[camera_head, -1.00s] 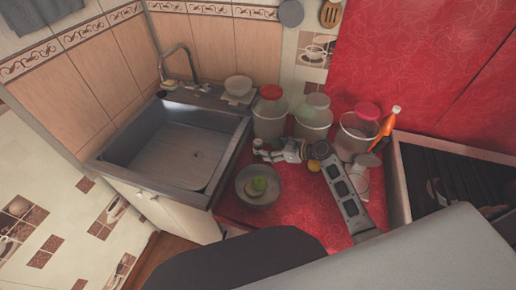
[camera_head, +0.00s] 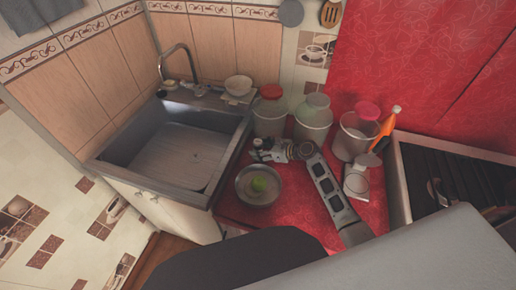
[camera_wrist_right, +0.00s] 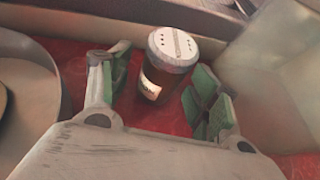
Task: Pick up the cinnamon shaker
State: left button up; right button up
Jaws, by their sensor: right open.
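The cinnamon shaker (camera_wrist_right: 160,82) is a dark red-brown jar with a pale label and a grey lid with holes. In the wrist view it stands upright between the two green-padded fingers of my open right gripper (camera_wrist_right: 157,75). Red surface shows on both sides of its body, so neither finger visibly grips it. In the head view the shaker's pale top (camera_head: 258,142) shows small beside my right gripper (camera_head: 270,151), near the sink's right edge. My left gripper is not in view.
A metal bowl (camera_head: 246,194) holding a green fruit stands just in front of the gripper. A red-lidded jar (camera_head: 270,118) and other clear jars (camera_head: 313,124) stand behind. The sink (camera_head: 170,158) is at left, and a dark-lined tray (camera_head: 400,175) is at right.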

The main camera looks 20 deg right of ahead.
jog(key=c, duration=1.1)
jog(key=shift+r, duration=0.1)
jog(key=shift+r, duration=0.7)
notch_tip(320, 180, up, 8)
jog(key=shift+f+p, duration=0.15)
jog(key=shift+p, duration=0.5)
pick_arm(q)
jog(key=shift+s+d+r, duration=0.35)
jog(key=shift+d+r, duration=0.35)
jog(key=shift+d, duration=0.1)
pick_arm(e)
jog(key=shift+r, duration=0.4)
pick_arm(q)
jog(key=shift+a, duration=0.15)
